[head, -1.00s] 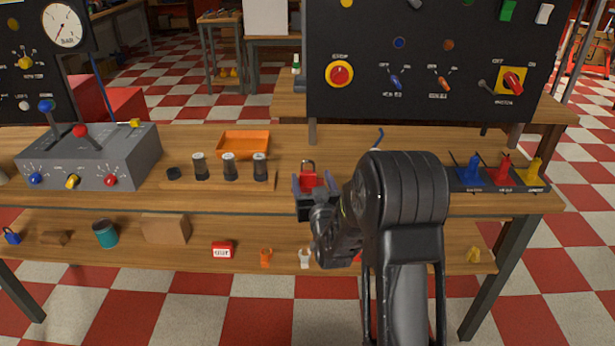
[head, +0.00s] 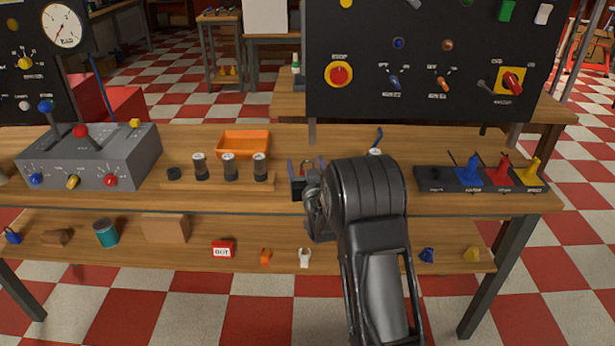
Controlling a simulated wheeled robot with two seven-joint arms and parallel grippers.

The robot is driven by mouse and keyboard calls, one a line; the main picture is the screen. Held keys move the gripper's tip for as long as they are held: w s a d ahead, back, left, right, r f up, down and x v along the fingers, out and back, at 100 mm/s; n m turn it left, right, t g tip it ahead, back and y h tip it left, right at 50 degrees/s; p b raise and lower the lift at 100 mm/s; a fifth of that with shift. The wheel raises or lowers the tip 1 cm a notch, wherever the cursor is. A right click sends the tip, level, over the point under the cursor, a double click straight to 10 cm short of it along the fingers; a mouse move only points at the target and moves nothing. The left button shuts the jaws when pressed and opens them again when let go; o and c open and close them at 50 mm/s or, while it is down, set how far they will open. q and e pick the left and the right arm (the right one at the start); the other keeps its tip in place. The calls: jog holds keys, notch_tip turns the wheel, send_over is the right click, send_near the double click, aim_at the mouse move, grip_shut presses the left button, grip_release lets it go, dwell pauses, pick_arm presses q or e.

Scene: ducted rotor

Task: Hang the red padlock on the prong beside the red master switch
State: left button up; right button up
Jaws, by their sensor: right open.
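My right gripper (head: 305,168) is open, with one finger to each side of the padlock in the picture. I cannot tell whether the fingers touch it. The red master switch (head: 513,80) sits on a yellow plate at the right of the black upright panel. A grey prong (head: 487,86) sticks out just left of it. My left gripper is out of view.
An orange tray (head: 244,143) and several dark cylinders (head: 230,170) stand left of the padlock. A rack with coloured handles (head: 469,172) stands at the right. A grey lever box (head: 92,160) is at the left. The lower shelf holds small items, including a red tag (head: 222,249).

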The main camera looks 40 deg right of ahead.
jog(key=shift+w+d, duration=0.1)
jog(key=shift+w, duration=0.05)
jog(key=shift+c, duration=0.2)
dwell(0.3)
grip_shut()
dwell(0.5)
notch_tip(320, 180, up, 10)
dwell(0.6)
dwell(0.5)
